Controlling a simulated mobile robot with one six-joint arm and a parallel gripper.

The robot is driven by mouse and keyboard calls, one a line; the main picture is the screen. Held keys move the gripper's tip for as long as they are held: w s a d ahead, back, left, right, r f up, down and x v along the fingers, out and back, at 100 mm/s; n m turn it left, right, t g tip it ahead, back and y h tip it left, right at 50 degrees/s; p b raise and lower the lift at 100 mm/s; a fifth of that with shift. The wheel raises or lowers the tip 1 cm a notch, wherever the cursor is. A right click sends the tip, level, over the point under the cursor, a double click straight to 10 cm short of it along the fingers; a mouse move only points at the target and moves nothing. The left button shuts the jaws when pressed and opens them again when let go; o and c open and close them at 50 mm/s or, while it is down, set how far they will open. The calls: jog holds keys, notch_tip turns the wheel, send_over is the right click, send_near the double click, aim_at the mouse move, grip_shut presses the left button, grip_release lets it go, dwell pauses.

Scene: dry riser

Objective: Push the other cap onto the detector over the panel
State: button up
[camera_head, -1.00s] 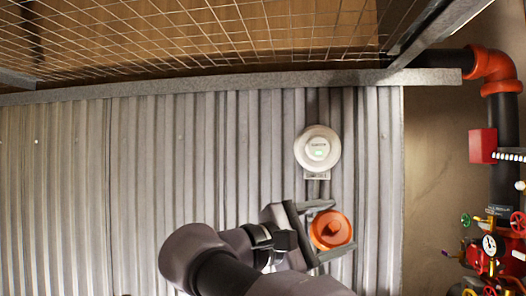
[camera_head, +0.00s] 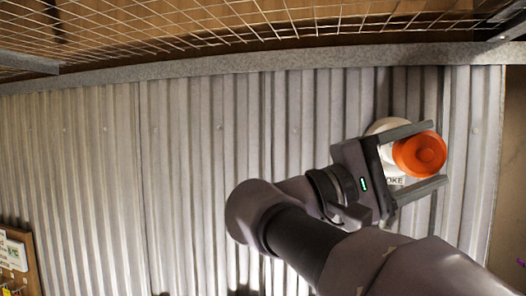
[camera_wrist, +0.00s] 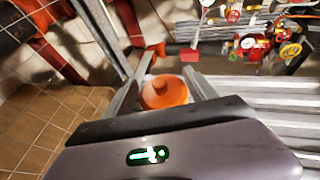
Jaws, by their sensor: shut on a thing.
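My gripper (camera_head: 438,155) is shut on an orange cap (camera_head: 419,153), with one finger above it and one below in the head view. The white round detector (camera_head: 383,128) on the corrugated panel is mostly hidden behind the cap and gripper. A label reading "OKE" (camera_head: 395,181) shows beside it. The cap overlaps the detector's right side in this view; I cannot tell whether they touch. In the wrist view my gripper (camera_wrist: 168,66) holds the cap (camera_wrist: 165,92) between its fingers; the detector is not visible there.
The corrugated metal panel (camera_head: 200,170) fills the wall, with a metal beam (camera_head: 220,70) and wire mesh (camera_head: 200,25) above. A board with labels (camera_head: 18,255) stands at the lower left. Red valves and gauges (camera_wrist: 250,43) show in the wrist view, clear of the gripper.

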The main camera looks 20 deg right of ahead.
aim_at(404, 154)
jog(key=shift+w+a+f, duration=0.1)
jog(key=shift+a+f, duration=0.05)
jog(key=w, duration=0.1)
jog(key=w+d, duration=0.1)
jog(key=w, duration=0.1)
jog(key=w+d+p, duration=0.1)
jog(key=shift+w, duration=0.15)
jog(key=shift+w+d+p, duration=0.3)
jog(key=shift+w+d, duration=0.1)
jog(key=shift+w, duration=0.05)
jog(key=shift+w+d, duration=0.1)
jog(key=shift+w, duration=0.3)
jog(key=shift+s, duration=0.1)
jog(key=shift+b, duration=0.4)
dwell(0.4)
jog(key=shift+w+d, duration=0.15)
jog(key=shift+w, duration=0.05)
jog(key=shift+w+d, duration=0.15)
jog(key=shift+w, duration=0.15)
